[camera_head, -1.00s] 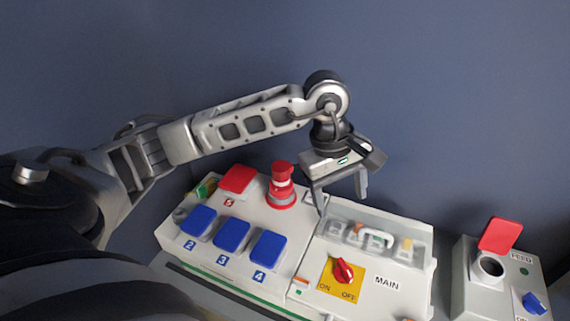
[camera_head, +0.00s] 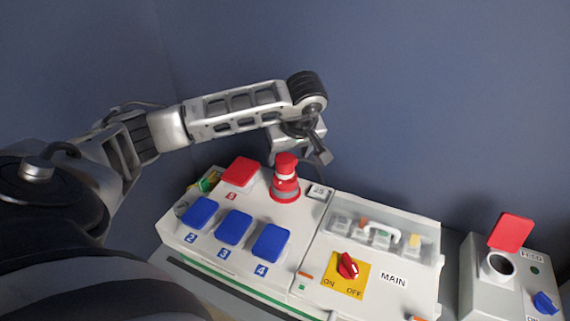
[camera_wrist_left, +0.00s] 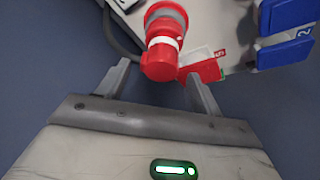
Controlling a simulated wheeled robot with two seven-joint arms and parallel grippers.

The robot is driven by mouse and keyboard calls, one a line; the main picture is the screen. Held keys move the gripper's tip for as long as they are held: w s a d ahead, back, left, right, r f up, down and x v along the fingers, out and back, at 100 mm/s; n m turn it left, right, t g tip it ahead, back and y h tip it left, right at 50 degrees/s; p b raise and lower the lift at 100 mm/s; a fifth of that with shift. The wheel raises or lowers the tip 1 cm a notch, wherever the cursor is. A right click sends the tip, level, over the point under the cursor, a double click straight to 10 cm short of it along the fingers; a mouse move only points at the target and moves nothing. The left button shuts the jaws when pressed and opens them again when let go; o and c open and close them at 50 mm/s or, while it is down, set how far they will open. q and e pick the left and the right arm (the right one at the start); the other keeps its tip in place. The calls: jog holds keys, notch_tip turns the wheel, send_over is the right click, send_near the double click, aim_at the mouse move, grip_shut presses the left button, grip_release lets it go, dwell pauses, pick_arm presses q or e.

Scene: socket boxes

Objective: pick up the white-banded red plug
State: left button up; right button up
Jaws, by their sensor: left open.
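The white-banded red plug (camera_head: 285,172) stands upright on the left box, in the head view. Its grey-ringed base sits on the box top. My left gripper (camera_head: 297,157) is just behind it in that view, its fingers partly hidden by the plug. In the left wrist view the open fingers of my left gripper (camera_wrist_left: 158,82) point toward the plug (camera_wrist_left: 160,62), whose red end lies near the gap between the fingertips. I cannot tell whether a finger touches it. My right gripper is not in view.
The left box (camera_head: 222,258) carries blue covers (camera_head: 234,227) and a red cover (camera_head: 241,171). Beside it are the MAIN panel with a red switch (camera_head: 347,266) and a clear cover. A FEED box (camera_head: 480,292) with an open red lid (camera_head: 511,232) stands at the right.

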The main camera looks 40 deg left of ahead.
aim_at(286, 159)
pick_arm(q)
jog(key=x, duration=0.5)
jog(key=shift+s, duration=0.15)
jog(key=c, duration=1.1)
jog(key=shift+r, duration=0.15)
